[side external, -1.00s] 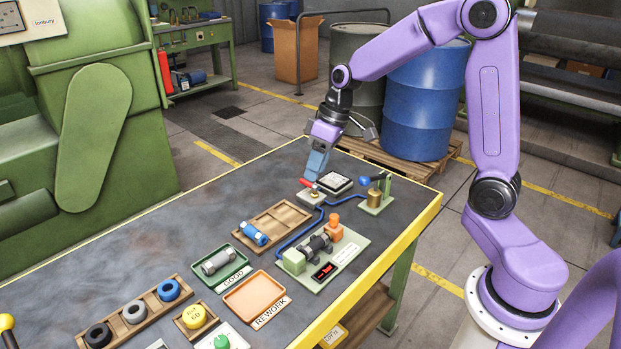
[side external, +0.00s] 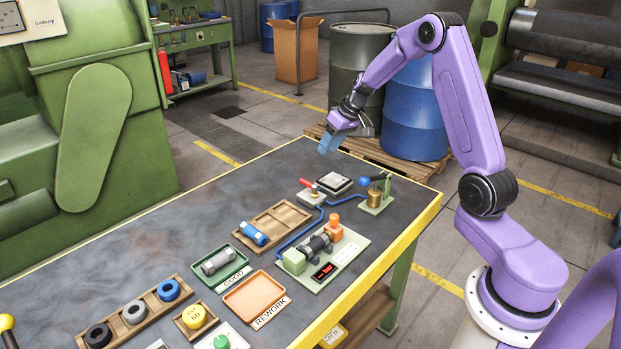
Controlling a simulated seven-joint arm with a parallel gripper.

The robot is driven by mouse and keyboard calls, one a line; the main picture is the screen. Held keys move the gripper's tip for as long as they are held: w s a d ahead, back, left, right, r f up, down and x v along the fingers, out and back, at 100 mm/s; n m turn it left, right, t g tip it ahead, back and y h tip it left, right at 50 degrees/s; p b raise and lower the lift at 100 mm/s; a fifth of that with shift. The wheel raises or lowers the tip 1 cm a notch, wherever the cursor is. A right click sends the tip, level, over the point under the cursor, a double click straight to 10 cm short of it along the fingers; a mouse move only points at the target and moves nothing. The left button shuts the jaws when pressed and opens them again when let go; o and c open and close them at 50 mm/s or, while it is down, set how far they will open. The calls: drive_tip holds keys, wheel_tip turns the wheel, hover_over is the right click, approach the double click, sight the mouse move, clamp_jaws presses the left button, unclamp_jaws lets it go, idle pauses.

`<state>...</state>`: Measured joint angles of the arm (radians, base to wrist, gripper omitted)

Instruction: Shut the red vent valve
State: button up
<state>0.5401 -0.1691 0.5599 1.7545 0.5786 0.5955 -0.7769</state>
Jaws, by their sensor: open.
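The red vent valve shows as a red lever (side external: 307,183) on a small pale block (side external: 311,197) near the far end of the workbench. The lever lies slanted, from upper left to lower right, with its right end over the block. From this distance I cannot tell whether the valve is open or shut. My gripper (side external: 325,149), with blue fingers, hangs in the air above and beyond the valve, apart from it. It is open and holds nothing that I can see.
A dark square plate unit (side external: 334,183) sits right beside the valve. A blue-knobbed lever stand (side external: 376,196) is farther right. Blue tubing (side external: 291,240) runs to a pale green fixture (side external: 325,262). The bench top (side external: 235,200) left of the valve is clear.

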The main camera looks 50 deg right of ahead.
sight(308, 184)
drive_tip(key=x, duration=1.4)
clamp_jaws()
